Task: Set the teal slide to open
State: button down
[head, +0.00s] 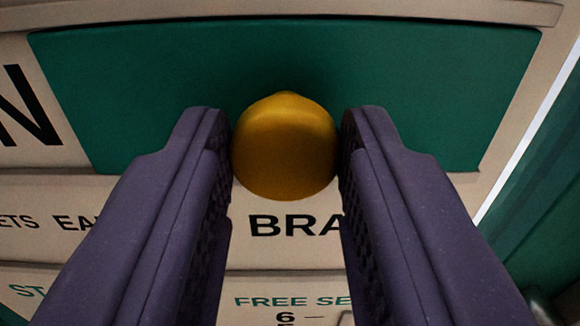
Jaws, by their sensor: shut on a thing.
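The teal slide (430,95) is a flat teal panel across the upper part of the head view, set in a cream board. A round yellow-gold knob (284,145) stands out from its lower middle. My gripper (285,150) has two purple fingers, one on each side of the knob, and is shut on it. A large black "N" shows on the cream board at the slide's left. Any wording to the right of the slide is out of view.
A cream strip (260,200) below the slide carries black lettering, partly hidden by my fingers. A lower panel (290,283) has teal and black print. A pale rail (300,8) runs along the top. Another teal surface (540,190) lies at the right, past a bright gap.

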jog(key=shift+d, duration=0.3)
jog(key=c, duration=1.1)
grip_release()
jog(key=o, duration=0.3)
jog(key=shift+d, duration=0.2)
jog(key=shift+o, duration=0.2)
jog(key=shift+a, duration=0.1)
jog(key=shift+s, duration=0.1)
jog(key=s, duration=0.7)
jog(key=shift+s, duration=0.35)
